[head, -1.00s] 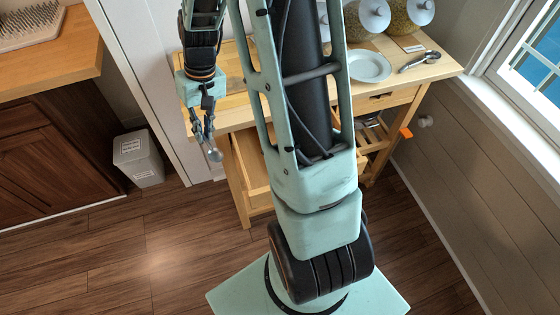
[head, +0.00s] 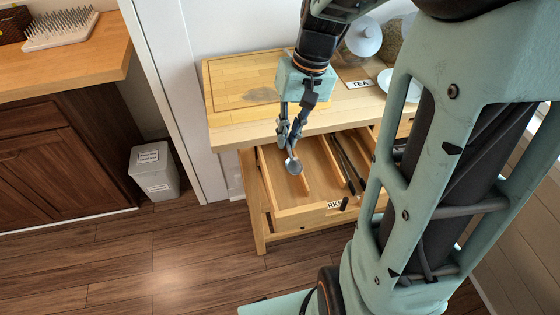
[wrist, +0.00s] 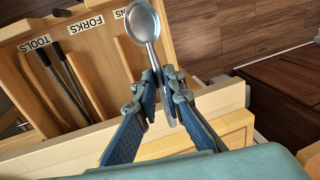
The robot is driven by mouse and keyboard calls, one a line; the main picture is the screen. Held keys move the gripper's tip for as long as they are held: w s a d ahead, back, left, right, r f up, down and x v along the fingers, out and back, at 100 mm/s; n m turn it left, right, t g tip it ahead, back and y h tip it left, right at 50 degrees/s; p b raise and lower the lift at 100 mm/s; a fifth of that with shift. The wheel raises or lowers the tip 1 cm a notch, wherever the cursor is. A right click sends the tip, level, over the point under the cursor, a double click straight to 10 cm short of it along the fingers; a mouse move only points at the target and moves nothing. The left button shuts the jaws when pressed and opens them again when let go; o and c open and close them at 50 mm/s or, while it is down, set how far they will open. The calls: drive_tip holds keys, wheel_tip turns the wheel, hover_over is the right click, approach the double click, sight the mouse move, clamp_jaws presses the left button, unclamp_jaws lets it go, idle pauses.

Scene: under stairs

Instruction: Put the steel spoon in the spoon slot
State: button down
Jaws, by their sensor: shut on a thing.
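My gripper (head: 291,146) is shut on the steel spoon (head: 293,166). In the wrist view the gripper (wrist: 163,92) grips its handle, and the round bowl (wrist: 143,20) points away from the palm. In the head view the bowl hangs down over the left part of the open drawer (head: 302,218). The wrist view shows the drawer's labels TOOLS (wrist: 35,43), FORKS (wrist: 86,23) and one ending in NS (wrist: 122,13), partly hidden by the spoon. The compartment by that last label looks empty where visible. The spoon appears above the drawer floor; exact height is unclear.
Dark long tools (head: 347,163) lie in the drawer's right part. Thin wooden dividers separate the compartments. The wooden counter (head: 235,115) stands above and behind the drawer, with a jar (head: 362,40) and a plate (head: 393,83). A bin (head: 155,172) stands left on open floor.

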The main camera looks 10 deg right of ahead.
sight(284, 186)
wheel_tip(284, 186, down, 16)
drive_tip(key=shift+r+b, duration=0.2)
drive_tip(key=shift+b, duration=0.65)
drive_tip(key=shift+f, duration=0.15)
drive_tip(key=c, duration=2)
unclamp_jaws()
drive_tip(key=shift+c, duration=0.2)
wheel_tip(284, 186, up, 12)
drive_tip(key=d+p, duration=0.1)
drive_tip(key=d, duration=0.1)
drive_tip(key=shift+d, duration=0.2)
